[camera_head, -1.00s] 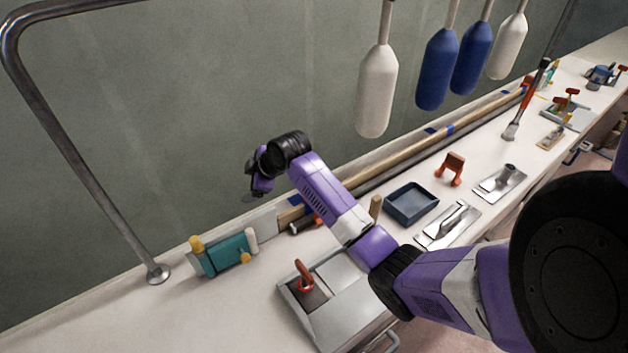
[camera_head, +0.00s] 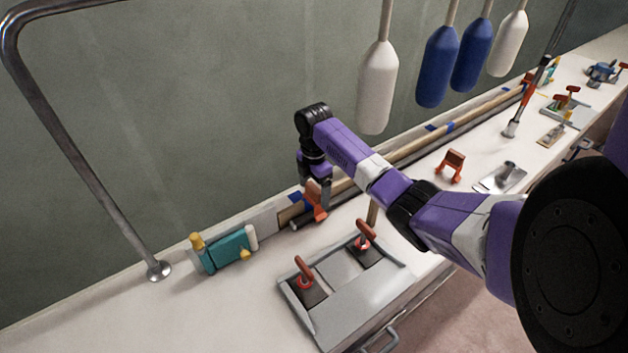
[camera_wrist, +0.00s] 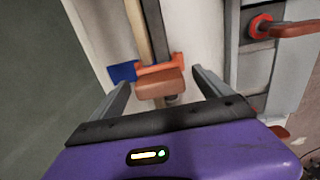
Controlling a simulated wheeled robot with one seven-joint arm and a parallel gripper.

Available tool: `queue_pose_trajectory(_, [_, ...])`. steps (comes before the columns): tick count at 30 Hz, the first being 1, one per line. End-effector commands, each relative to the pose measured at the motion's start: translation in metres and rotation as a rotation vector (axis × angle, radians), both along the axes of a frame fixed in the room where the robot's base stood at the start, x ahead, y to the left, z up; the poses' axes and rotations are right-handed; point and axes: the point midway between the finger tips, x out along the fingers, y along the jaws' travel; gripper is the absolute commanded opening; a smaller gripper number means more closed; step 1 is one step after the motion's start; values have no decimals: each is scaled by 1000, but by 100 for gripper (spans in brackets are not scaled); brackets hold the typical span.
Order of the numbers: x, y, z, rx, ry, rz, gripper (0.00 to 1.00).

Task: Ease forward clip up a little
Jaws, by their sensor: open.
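An orange clip (camera_head: 315,200) sits at the near end of the long wooden strip (camera_head: 402,152) along the wall. In the wrist view the clip (camera_wrist: 160,84) lies between my two fingers, beside blue tape (camera_wrist: 123,72) on the strip. My gripper (camera_head: 317,190) is pointed down over the clip. In the wrist view my gripper (camera_wrist: 161,77) is open, with a visible gap between each finger and the clip. My wrist hides part of the clip in the head view. A second orange clip (camera_head: 450,165) stands apart on the bench.
A grey panel with two red-handled latches (camera_head: 347,300) lies at the front. A teal block with yellow knobs (camera_head: 228,250) stands left, near a metal rail (camera_head: 85,165). White and blue fenders (camera_head: 376,90) hang behind the arm. The left bench top is clear.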

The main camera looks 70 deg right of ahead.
Motion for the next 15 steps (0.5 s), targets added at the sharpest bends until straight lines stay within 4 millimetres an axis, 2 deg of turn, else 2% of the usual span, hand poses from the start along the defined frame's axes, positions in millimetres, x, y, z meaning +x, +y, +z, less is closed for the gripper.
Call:
queue_pose_trajectory(6, [0,0,-19,0,0,0,89])
queue_pose_trajectory(15, [0,0,-23,-1,-1,-1,89])
